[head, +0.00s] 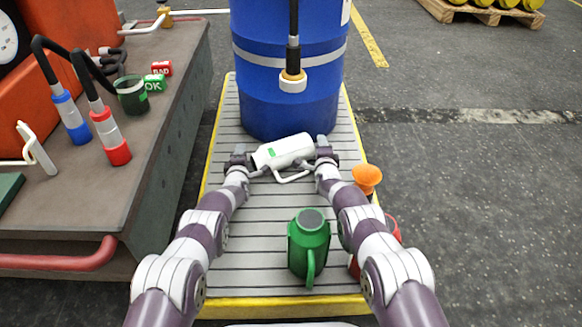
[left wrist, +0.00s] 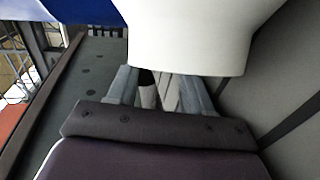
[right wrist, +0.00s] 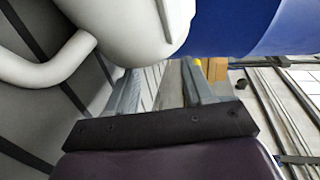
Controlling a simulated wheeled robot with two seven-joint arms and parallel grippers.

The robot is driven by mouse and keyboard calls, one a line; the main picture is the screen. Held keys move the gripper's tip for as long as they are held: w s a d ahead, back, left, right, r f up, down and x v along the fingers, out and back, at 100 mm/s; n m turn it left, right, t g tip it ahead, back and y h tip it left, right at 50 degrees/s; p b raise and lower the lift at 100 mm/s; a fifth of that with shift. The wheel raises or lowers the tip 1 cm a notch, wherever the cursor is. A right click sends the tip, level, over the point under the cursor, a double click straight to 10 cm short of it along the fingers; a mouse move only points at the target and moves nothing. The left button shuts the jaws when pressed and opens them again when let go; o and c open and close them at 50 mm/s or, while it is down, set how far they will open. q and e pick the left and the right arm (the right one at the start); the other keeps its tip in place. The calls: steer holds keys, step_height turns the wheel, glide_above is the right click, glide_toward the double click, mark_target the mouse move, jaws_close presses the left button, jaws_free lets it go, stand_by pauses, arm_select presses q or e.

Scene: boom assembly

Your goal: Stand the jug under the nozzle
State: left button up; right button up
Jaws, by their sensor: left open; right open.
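A white jug (head: 289,150) with a white handle and a green label lies on its side, slightly tilted, over the slatted platform (head: 262,225). It is between my two grippers. My left gripper (head: 239,157) is open at its left end, and the jug's white body (left wrist: 205,35) shows just beyond the fingers in the left wrist view. My right gripper (head: 325,150) is open at its right end; the jug (right wrist: 140,25) and handle fill the upper left of the right wrist view. I cannot tell whether the fingers touch it. The nozzle (head: 292,82) hangs on a black hose above and behind the jug.
A blue drum (head: 288,110) stands behind the jug. A green can (head: 308,245) stands nearer me, between my arms. An orange-topped object (head: 367,177) and a partly hidden red item are by my right arm. A cluttered bench (head: 110,215) runs along the left.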

arm_select(q)
steer(key=v, duration=0.7)
steer(key=shift+s+r, duration=0.25)
steer(key=shift+s, duration=0.1)
arm_select(e)
steer(key=f, duration=0.2)
steer(key=s+f, duration=0.1)
steer(key=shift+d+f, duration=0.3)
steer(key=shift+d, duration=0.1)
arm_select(q)
steer(key=shift+d+f, duration=0.15)
steer(key=shift+f, duration=0.3)
arm_select(e)
steer(key=shift+s+d, duration=0.1)
steer(key=shift+s, duration=0.7)
arm_select(q)
steer(key=shift+r+p, duration=0.25)
steer(key=shift+p, duration=0.05)
arm_select(e)
steer(key=s+r, duration=0.5)
steer(key=shift+s+a, duration=0.15)
steer(key=shift+a, duration=0.25)
steer(key=shift+r, duration=0.1)
